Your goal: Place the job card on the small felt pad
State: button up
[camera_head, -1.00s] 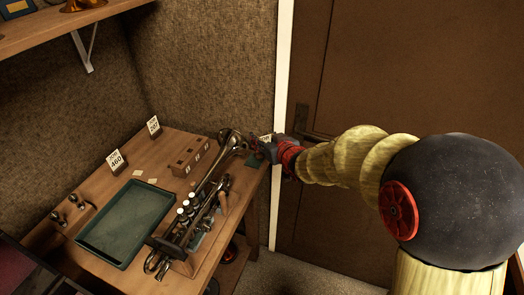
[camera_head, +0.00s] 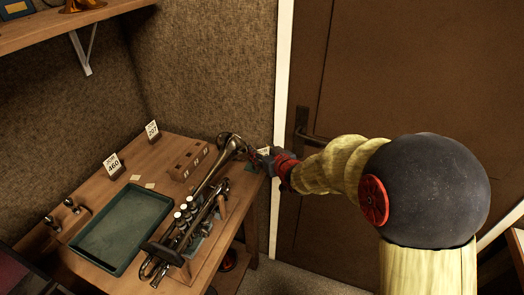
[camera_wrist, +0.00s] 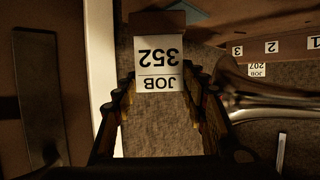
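The job card (camera_wrist: 160,65), white and marked "JOB 352", is upside down in the wrist view, with a brown base at its top end. The small felt pad (camera_head: 251,166), dark green, lies just below and left of the gripper, partly hidden.
A brass horn (camera_head: 205,185) lies in a stand just left of the pad, its bell end close to my gripper. Cards 460 (camera_head: 113,165) and 207 (camera_head: 152,131), a numbered wooden block (camera_head: 188,160) and a green tray (camera_head: 120,232) are further left. A door (camera_head: 400,70) is on the right.

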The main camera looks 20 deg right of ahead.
jog(key=shift+o, duration=0.4)
jog(key=shift+r, duration=0.2)
jog(key=shift+s+d+r+p, duration=0.1)
jog(key=shift+s+r+p, duration=0.1)
jog(key=shift+s+p, duration=0.1)
jog(key=s+d+r+m+g+h+p, duration=0.1)
jog(key=s+d+r, duration=0.1)
jog(key=s+r, duration=0.35)
jog(key=s+d+r+g+h+p, duration=0.1)
jog(key=s+r, duration=0.1)
jog(key=s, duration=0.6)
jog(key=s+d+r+m+g+h+p, duration=0.1)
jog(key=s+d+r, duration=0.1)
jog(key=s+r, duration=0.35)
jog(key=s+a+g, duration=0.2)
jog(key=s, duration=0.7)
jog(key=s+a+g+y, duration=0.1)
jog(key=s+a+g, duration=0.1)
jog(key=s, duration=0.8)
jog(key=shift+a+f+g, duration=0.15)
jog(key=shift+a+g, duration=0.15)
jog(key=shift+a, duration=0.1)
